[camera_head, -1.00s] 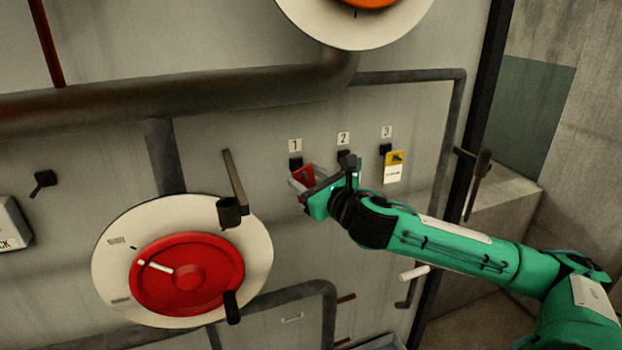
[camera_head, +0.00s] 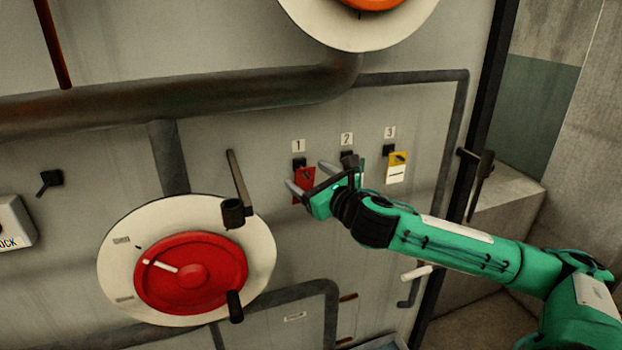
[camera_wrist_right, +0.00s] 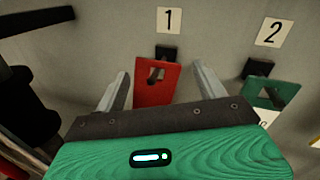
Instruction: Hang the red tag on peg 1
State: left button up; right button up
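The red tag (camera_head: 304,178) hangs flat near the panel at peg 1 (camera_head: 299,162), under the label "1". In the right wrist view the red tag (camera_wrist_right: 153,90) is just below the black peg 1 (camera_wrist_right: 166,53), with a dark patch in its hole. It looks hung there, but the exact contact is hard to see. My right gripper (camera_wrist_right: 160,86) is open, its two fingers apart on either side of the tag and not visibly touching it. In the head view the right gripper (camera_head: 308,177) is in front of the tag's lower part. My left gripper is out of view.
A green tag (camera_wrist_right: 272,92) is at peg 2, just right of my right gripper. A yellow and white tag (camera_head: 397,167) hangs at peg 3. A red handwheel (camera_head: 190,272) and a lever (camera_head: 238,185) stand out to the left. A pipe (camera_head: 200,97) runs above.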

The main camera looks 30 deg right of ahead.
jog(key=shift+s+f, duration=0.1)
pick_arm(q)
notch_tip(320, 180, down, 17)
jog(key=b, duration=1.7)
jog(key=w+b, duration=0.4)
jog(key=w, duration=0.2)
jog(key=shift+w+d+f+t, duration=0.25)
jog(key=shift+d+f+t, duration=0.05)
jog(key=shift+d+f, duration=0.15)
pick_arm(e)
jog(key=s, duration=1.3)
jog(key=shift+s+d, duration=0.15)
jog(key=shift+s, duration=0.15)
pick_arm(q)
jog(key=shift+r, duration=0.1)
